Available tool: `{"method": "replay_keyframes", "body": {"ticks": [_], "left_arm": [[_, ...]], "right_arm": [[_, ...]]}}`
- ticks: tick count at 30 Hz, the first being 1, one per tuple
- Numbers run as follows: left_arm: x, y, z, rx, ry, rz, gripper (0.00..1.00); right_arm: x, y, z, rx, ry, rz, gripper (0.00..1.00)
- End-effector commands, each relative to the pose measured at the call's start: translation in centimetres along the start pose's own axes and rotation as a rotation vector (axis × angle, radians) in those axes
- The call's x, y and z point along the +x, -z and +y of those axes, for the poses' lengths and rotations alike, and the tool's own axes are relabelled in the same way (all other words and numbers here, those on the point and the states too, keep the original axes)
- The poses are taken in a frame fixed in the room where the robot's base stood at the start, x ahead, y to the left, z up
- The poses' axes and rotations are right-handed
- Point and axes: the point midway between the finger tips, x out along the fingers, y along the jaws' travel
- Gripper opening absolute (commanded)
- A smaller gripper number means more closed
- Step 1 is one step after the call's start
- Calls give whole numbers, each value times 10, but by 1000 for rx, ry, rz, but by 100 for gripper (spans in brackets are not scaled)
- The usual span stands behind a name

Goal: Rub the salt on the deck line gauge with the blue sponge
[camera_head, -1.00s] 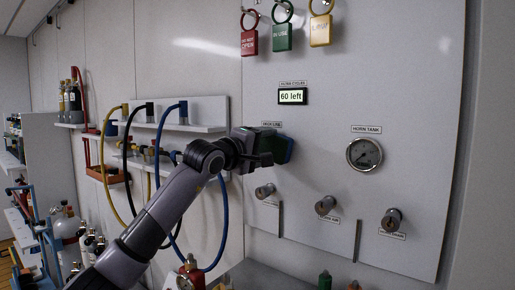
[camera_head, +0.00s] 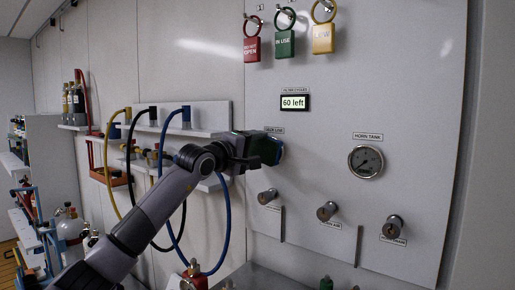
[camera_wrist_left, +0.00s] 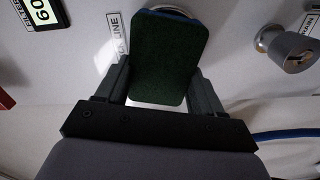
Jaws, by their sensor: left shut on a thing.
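The blue sponge (camera_head: 270,152) has a dark green face, which fills the upper middle of the left wrist view (camera_wrist_left: 168,58). My left gripper (camera_head: 258,150) is shut on it, with one finger along each side. The sponge is up against or just in front of the deck line gauge (camera_wrist_left: 178,9), under the "DECK LINE" label. Only a thin edge of that gauge's rim shows past the sponge. Its face and any salt on it are hidden, and I cannot tell whether the sponge touches it. My right gripper is not in view.
The horn tank gauge (camera_head: 366,162) is to the right on the white panel. Several knobs (camera_head: 327,211) stick out below. A "60 left" display (camera_head: 294,102) and hanging tags (camera_head: 285,43) are above. Hoses (camera_head: 224,220) loop down behind my left arm.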

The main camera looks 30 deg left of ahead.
Motion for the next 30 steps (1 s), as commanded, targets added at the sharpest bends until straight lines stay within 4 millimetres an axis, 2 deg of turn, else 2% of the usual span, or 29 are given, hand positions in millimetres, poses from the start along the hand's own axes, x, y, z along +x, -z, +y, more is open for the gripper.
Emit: {"method": "replay_keyframes", "body": {"ticks": [5,21,30], "left_arm": [[-4,3,-7,3,12,8,40],[-56,0,-4,1,6,2,40],[-60,0,-1,-1,5,0,40]], "right_arm": [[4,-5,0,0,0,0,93],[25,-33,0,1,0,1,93],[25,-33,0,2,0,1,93]]}}
